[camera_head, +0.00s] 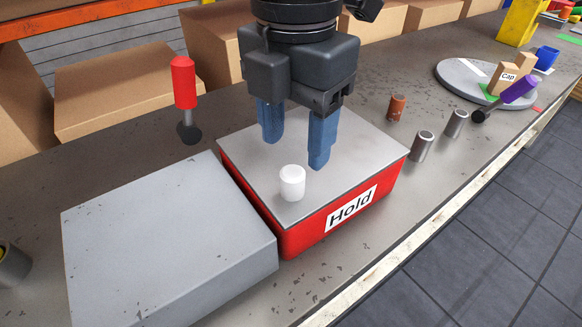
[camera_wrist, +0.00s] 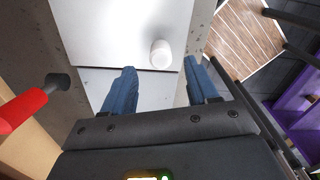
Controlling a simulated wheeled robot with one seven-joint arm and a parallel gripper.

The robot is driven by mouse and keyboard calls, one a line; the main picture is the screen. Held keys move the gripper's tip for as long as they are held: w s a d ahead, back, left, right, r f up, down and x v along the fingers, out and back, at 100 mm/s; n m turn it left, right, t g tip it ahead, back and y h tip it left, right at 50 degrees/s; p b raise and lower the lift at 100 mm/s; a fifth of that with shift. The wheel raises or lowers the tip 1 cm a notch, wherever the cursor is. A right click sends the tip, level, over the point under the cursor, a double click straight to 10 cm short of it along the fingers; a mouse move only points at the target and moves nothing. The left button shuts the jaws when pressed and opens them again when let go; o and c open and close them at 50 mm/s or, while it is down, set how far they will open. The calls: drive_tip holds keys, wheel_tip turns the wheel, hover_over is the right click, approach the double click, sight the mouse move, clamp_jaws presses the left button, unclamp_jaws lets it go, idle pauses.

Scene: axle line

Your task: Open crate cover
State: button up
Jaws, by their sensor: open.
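The red crate (camera_head: 302,237) labelled "Hold" stands on the bench with a flat grey cover (camera_head: 240,148) lying on top. A white cylindrical knob (camera_head: 292,183) stands on the cover near its front edge. My gripper (camera_head: 294,148) is above the cover, behind the knob, with its blue fingers apart and nothing between them. In the wrist view the knob (camera_wrist: 161,54) is ahead of the open fingers (camera_wrist: 162,82), on the pale cover. Whether the fingertips touch the cover I cannot tell.
A grey box (camera_head: 165,235) stands left of the crate. A red-handled tool (camera_head: 184,90) is behind it. Several small cylinders (camera_head: 423,146) stand at right, before a round grey tray (camera_head: 460,78). Cardboard boxes (camera_head: 115,90) line the back.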

sight(294, 170)
drive_tip(key=shift+f+p, duration=0.3)
drive_tip(key=shift+f, duration=2.9)
drive_tip(key=shift+s, duration=0.1)
drive_tip(key=shift+c, duration=0.4)
clamp_jaws()
